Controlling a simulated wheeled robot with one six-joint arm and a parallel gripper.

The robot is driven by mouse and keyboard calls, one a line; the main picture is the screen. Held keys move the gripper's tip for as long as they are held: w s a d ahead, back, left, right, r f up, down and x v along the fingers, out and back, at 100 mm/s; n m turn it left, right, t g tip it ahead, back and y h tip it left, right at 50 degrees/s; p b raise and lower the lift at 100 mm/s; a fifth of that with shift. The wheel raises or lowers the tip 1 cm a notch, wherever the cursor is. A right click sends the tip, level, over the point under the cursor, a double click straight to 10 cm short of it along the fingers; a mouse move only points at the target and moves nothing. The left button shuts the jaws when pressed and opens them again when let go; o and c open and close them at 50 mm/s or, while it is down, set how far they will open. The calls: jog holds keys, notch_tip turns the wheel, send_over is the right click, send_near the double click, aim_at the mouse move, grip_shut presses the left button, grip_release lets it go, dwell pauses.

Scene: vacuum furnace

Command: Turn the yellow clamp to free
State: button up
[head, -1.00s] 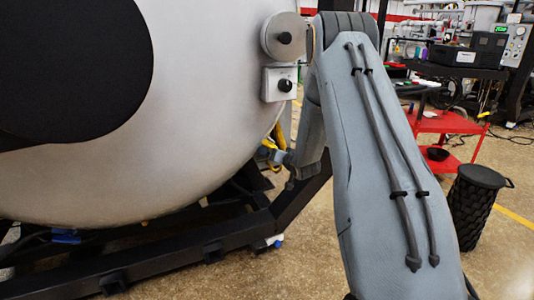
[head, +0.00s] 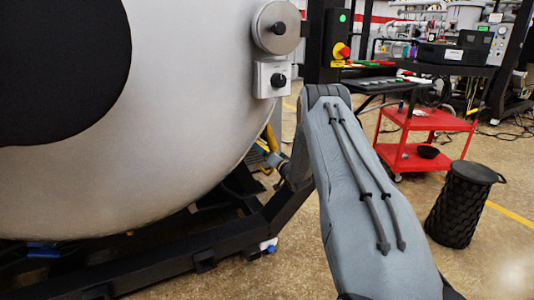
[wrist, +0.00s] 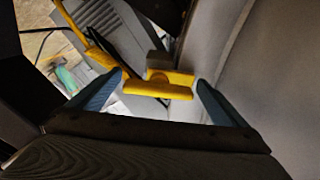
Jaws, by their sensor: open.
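The yellow clamp (wrist: 158,86) shows in the wrist view as a T-shaped handle with a dark mount behind it. My gripper (wrist: 160,78) is open, with one blue finger to the left of the handle and the other to the right. The handle appears between the fingertips; I cannot tell whether either finger touches it. In the head view my gripper is mostly hidden by my arm at the vessel's lower right edge. A bit of yellow shows there, but I cannot tell if it is the clamp.
The big pale furnace vessel (head: 190,130) fills the left, on a black frame (head: 150,268). A red cart (head: 425,125) and a black bin (head: 463,205) stand to the right. A yellow bar (wrist: 88,36) lies at the wrist view's upper left.

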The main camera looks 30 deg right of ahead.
jog(key=shift+w, duration=0.35)
